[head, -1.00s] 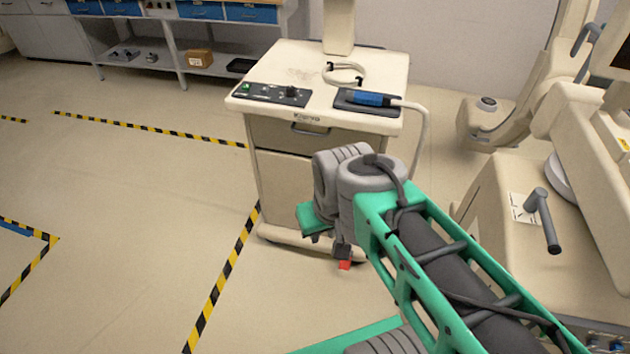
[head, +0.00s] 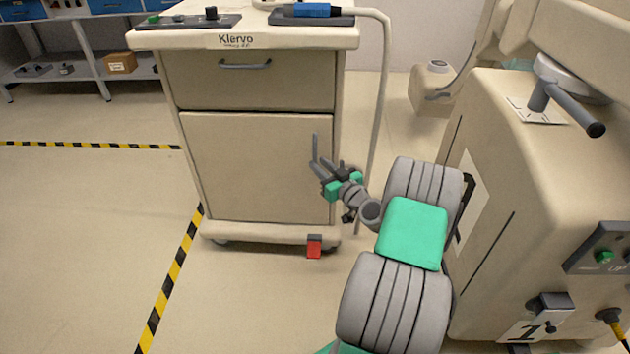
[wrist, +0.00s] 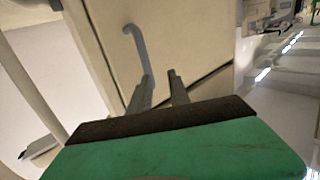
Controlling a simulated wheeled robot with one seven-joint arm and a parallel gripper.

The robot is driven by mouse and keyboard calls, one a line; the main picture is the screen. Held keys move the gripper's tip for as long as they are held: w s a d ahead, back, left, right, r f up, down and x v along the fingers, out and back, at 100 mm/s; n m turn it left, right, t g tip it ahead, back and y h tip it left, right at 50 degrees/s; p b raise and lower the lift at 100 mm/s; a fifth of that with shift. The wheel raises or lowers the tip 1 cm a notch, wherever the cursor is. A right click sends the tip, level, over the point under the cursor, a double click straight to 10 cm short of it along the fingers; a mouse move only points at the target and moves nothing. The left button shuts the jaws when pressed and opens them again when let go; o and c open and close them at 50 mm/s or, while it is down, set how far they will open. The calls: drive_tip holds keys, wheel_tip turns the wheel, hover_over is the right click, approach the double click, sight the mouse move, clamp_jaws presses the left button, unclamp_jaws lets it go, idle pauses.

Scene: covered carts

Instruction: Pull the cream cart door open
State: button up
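The cream cart (head: 253,43) stands in front of me, with a closed drawer above a flat cream door (head: 250,165). The door looks shut. A thin grey upright handle (head: 314,147) shows near the door's right edge. My gripper (head: 322,166) is at that edge, pointing at the door. In the wrist view, the hooked grey handle (wrist: 137,45) runs down to the left finger's tip, where its lower end is hidden. My gripper's fingers (wrist: 161,81) are apart with nothing visible between them. I cannot tell whether the left finger touches the handle.
The drawer has its own grey handle (head: 245,65). A red pedal (head: 314,247) sits at the cart's lower right. A hose hangs down its right side. A large beige machine (head: 535,175) stands close on the right. Floor left of the cart is clear, with striped tape (head: 170,280).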

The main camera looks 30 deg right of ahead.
sight(316, 155)
drive_tip(key=shift+m+t+h, duration=0.3)
drive_tip(key=shift+h, duration=0.2)
drive_tip(key=w, duration=0.2)
drive_tip(key=w+d+b, duration=0.1)
drive_tip(key=w, duration=0.1)
drive_tip(key=w+d, duration=0.1)
drive_tip(key=w, duration=0.2)
drive_tip(key=shift+d+f, duration=0.2)
drive_tip(key=shift+f, duration=0.2)
clamp_jaws()
idle(0.5)
